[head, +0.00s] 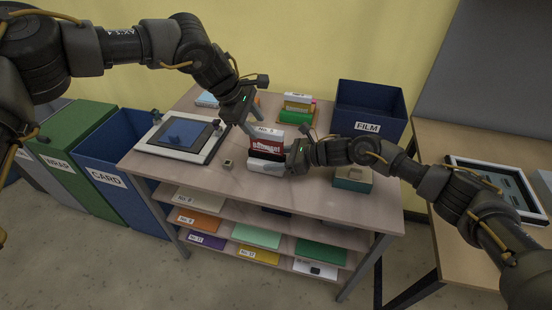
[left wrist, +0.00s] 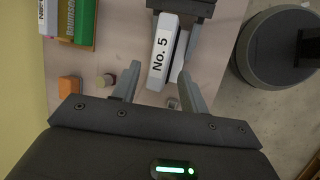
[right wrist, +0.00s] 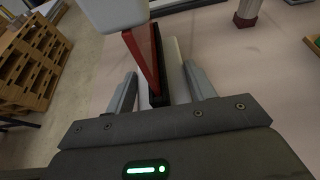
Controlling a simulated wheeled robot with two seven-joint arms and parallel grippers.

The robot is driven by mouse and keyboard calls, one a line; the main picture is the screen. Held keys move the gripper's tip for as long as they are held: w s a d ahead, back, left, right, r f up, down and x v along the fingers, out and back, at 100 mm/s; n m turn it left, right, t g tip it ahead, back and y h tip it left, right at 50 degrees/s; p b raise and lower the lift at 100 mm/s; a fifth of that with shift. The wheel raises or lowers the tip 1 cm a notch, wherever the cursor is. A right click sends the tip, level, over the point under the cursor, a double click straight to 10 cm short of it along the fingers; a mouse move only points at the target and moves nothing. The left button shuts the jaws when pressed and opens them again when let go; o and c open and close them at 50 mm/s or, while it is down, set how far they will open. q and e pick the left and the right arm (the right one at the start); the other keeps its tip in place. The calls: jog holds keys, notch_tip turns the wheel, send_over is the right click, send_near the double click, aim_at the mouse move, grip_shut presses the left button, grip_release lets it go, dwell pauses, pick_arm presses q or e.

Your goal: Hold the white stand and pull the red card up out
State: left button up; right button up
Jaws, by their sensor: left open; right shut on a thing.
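The red card (head: 268,143) stands upright in the white stand (head: 262,166) on the table, with a thick white top piece marked "No. 5" (left wrist: 163,52). My left gripper (head: 248,126) is open, its fingers around or just beside the white top; contact cannot be told. My right gripper (head: 290,157) is low at the right end of the stand and shut on it. In the right wrist view, the red card (right wrist: 145,55) rises beside a black strip and a pale strip, between my fingers. The lower part of the card is hidden in the stand.
A tablet in a white frame (head: 212,150) lies at the left of the table. A small cube (head: 228,163) is in front. Lower shelves hold coloured boxes.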

aim_at(261, 129)
pick_arm(q)
jog(key=shift+x, duration=2.15)
jog(key=shift+r, duration=0.1)
grip_shut()
jog(key=shift+w+r, duration=0.1)
jog(key=shift+r, duration=0.1)
jog(key=shift+r, duration=0.9)
jog(key=shift+r, duration=0.1)
pick_arm(e)
jog(key=shift+s+a, duration=0.1)
pick_arm(q)
jog(key=shift+w+r, duration=0.1)
jog(key=shift+r, duration=0.05)
pick_arm(e)
jog(key=shift+f, duration=0.1)
pick_arm(q)
jog(key=shift+r, duration=2.95)
